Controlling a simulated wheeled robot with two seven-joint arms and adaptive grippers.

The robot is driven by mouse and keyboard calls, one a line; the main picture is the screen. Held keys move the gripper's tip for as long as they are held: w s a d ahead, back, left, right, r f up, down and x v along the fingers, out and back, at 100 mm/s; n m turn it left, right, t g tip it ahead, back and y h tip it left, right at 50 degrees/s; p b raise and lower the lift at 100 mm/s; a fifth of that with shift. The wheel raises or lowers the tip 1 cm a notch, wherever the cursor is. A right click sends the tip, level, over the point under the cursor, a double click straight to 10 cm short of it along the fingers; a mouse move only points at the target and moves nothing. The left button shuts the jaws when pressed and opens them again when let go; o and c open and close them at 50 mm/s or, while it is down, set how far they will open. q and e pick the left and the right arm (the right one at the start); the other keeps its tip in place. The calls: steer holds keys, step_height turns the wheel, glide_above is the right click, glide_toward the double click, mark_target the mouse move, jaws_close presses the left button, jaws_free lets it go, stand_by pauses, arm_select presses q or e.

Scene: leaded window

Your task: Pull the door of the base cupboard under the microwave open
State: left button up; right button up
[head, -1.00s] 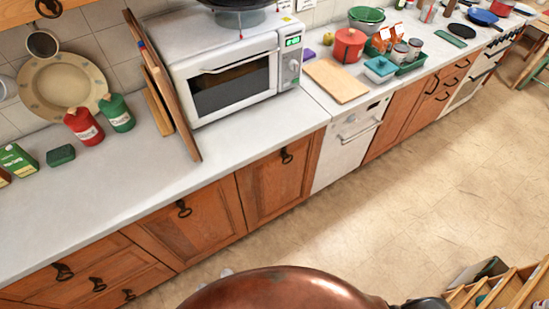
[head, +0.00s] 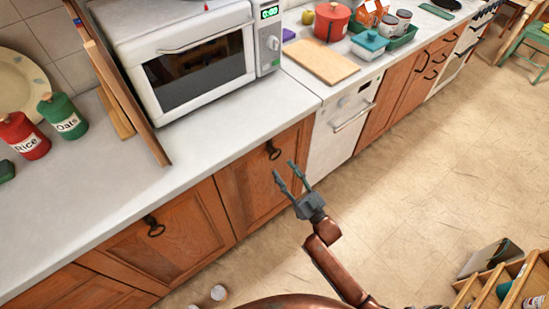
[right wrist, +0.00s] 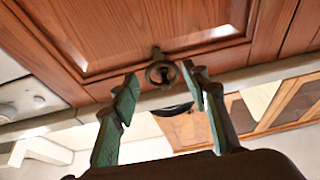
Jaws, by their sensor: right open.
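The wooden base cupboard door (head: 243,190) under the right part of the white microwave (head: 195,75) is shut. Its dark ring handle (head: 273,150) hangs near the door's top. My right gripper (head: 283,167) is open and empty in front of this door, its fingertips just below the handle in the head view. In the right wrist view the ring handle (right wrist: 160,72) shows between the two spread fingers (right wrist: 160,78), beyond their tips and apparently not touched. The door panel (right wrist: 150,30) lies behind it. My left gripper is not in view.
Another wooden door with a dark handle (head: 153,226) is to the left. A white dishwasher (head: 340,125) stands right of the cupboard. The worktop (head: 215,145) overhangs above.

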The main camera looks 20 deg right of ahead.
mark_target(275, 158)
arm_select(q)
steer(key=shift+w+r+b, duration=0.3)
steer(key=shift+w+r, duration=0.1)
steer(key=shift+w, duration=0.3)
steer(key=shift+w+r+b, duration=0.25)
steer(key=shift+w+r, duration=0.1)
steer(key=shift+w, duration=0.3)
arm_select(e)
steer(key=shift+x, duration=3.15)
steer(key=shift+f, duration=0.1)
steer(key=shift+c, duration=0.7)
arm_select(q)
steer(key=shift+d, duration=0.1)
arm_select(e)
jaws_close()
